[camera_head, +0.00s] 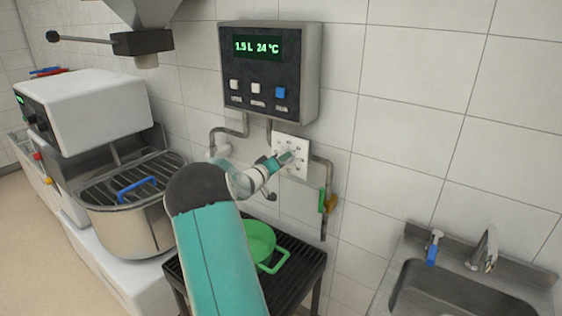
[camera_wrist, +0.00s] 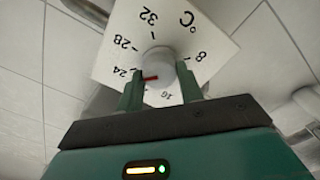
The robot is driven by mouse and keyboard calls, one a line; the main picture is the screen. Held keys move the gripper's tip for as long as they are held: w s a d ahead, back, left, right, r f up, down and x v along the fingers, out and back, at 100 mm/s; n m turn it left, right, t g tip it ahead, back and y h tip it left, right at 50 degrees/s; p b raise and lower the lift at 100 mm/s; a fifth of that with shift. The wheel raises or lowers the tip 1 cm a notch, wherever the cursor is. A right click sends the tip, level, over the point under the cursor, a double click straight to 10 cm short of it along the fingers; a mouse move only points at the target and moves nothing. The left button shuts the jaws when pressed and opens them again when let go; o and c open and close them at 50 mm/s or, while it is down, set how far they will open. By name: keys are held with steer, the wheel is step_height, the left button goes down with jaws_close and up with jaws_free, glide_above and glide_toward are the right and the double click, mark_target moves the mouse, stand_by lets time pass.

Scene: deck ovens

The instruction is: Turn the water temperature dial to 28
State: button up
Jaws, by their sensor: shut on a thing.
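The water temperature dial is a white square plate with black numbers (camera_wrist: 118,28) and a pale round knob (camera_wrist: 159,61) at its centre. In the wrist view its red pointer (camera_wrist: 150,77) points left, toward the 24 mark; 28 and 32 lie further round above it. My gripper (camera_wrist: 160,84) is shut on the knob, one green finger on each side. In the head view the plate (camera_head: 304,146) is on the tiled wall, and my gripper (camera_head: 282,159) reaches it and hides part of it. The wall meter's display (camera_head: 257,47) reads 1.5 L and 24 °C.
The meter box (camera_head: 308,75) with three buttons hangs just above the dial. Pipes and a green-handled valve (camera_head: 322,200) are beside and below it. A green pot (camera_head: 262,237) stands on a black rack below. A mixer bowl (camera_head: 130,222) is left, a sink (camera_head: 450,290) right.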

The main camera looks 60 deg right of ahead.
steer(key=m, duration=0.8)
steer(key=shift+m, duration=0.4)
steer(key=shift+a, duration=0.1)
steer(key=o, duration=1)
steer(key=w+a, duration=0.2)
steer(key=a, duration=1.1)
steer(key=shift+a, duration=0.3)
